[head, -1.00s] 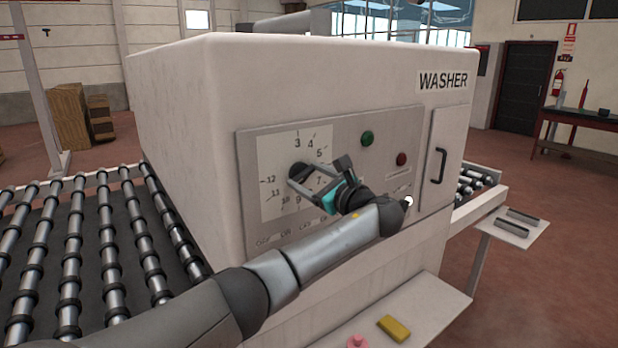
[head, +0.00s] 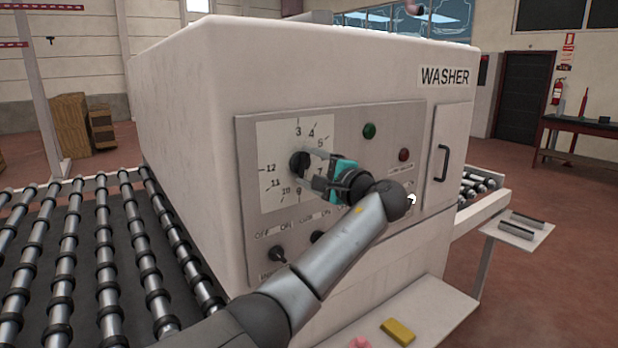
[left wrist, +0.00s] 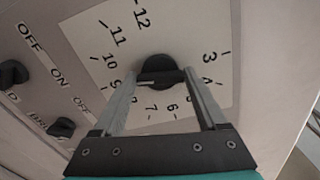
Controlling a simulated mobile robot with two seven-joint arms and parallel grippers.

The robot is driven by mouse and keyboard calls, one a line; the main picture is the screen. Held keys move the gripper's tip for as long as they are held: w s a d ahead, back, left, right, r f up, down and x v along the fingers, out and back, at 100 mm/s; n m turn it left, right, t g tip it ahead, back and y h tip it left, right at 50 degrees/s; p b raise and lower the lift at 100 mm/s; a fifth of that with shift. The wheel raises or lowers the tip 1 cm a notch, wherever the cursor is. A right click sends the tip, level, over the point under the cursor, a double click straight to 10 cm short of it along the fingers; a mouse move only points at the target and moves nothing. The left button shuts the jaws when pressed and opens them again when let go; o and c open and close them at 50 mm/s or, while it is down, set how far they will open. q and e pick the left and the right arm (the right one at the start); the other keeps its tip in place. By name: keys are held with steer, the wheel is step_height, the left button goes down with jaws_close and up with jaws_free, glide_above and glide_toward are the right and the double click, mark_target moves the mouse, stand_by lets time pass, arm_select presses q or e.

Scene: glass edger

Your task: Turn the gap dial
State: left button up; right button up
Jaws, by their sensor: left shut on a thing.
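The gap dial (head: 299,162) is a round black knob on a white scale with numbers, set in the grey panel on the washer's front. It also shows in the left wrist view (left wrist: 157,72), with a raised bar across its face. My left gripper (head: 309,167) reaches the dial from the right and is shut on it. In the left wrist view its two fingers (left wrist: 160,84) sit on either side of the knob's bar. The scale marks run around the dial, some hidden behind the gripper and fingers. My right gripper is not in view.
A green button (head: 369,131) and a red button (head: 404,155) sit right of the dial. Below it are OFF/ON knobs (head: 277,253). A roller conveyor (head: 90,260) lies left. A shelf with a yellow block (head: 398,332) is below the arm.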

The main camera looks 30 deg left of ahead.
arm_select(q)
steer(key=n+b, duration=0.3)
steer(key=n, duration=0.1)
steer(key=n+b, duration=0.2)
steer(key=shift+f+n+b, duration=0.3)
steer(key=shift+f, duration=0.1)
steer(key=n+b, duration=0.2)
steer(key=shift+n, duration=0.3)
steer(key=n+b, duration=0.2)
steer(key=n, duration=0.1)
steer(key=shift+n+b, duration=0.3)
steer(key=shift+b, duration=0.1)
steer(key=n+b, duration=0.1)
steer(key=n, duration=0.1)
steer(key=shift+w+n, duration=0.1)
steer(key=shift+n, duration=0.3)
steer(key=n+b, duration=0.2)
steer(key=n, duration=0.1)
steer(key=shift+d+n, duration=0.1)
steer(key=shift+n, duration=0.2)
steer(key=n+b, duration=0.1)
steer(key=n, duration=0.2)
steer(key=shift+r+n, duration=0.1)
steer(key=shift+n, duration=0.2)
steer(key=shift+w+r+n+b, duration=0.1)
steer(key=shift+n+b, duration=0.25)
steer(key=shift+n, duration=1.35)
